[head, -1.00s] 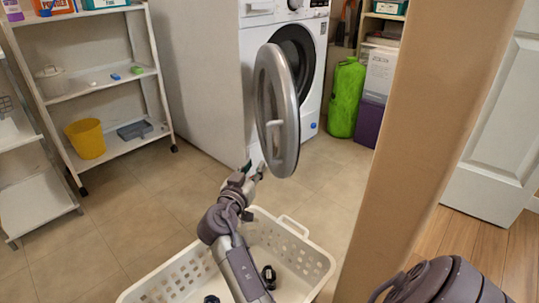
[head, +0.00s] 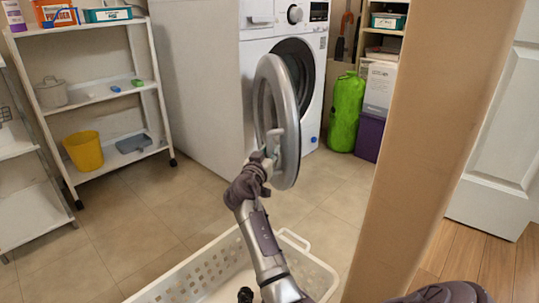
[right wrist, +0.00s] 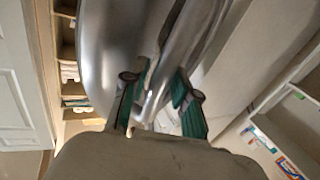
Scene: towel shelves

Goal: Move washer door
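The washer (head: 225,85) stands at the back centre, its round dark opening (head: 308,60) showing. Its round grey door (head: 291,170) is swung wide open towards me, seen nearly edge-on. My right gripper (head: 268,158) is at the lower part of the door, by its light handle. In the right wrist view my right gripper (right wrist: 163,78) has its two green-padded fingers spread. The handle bar (right wrist: 153,103) runs between them, with gaps visible, and the grey door (right wrist: 108,50) fills the view beyond. Firm contact is not clear. My left gripper is not in view.
A white laundry basket (head: 318,268) stands on the floor below my right arm, with a dark item inside. A tan post (head: 425,150) rises at the right. White shelves (head: 105,98) stand at the left, a green bag (head: 346,112) right of the washer. Floor left of the basket is clear.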

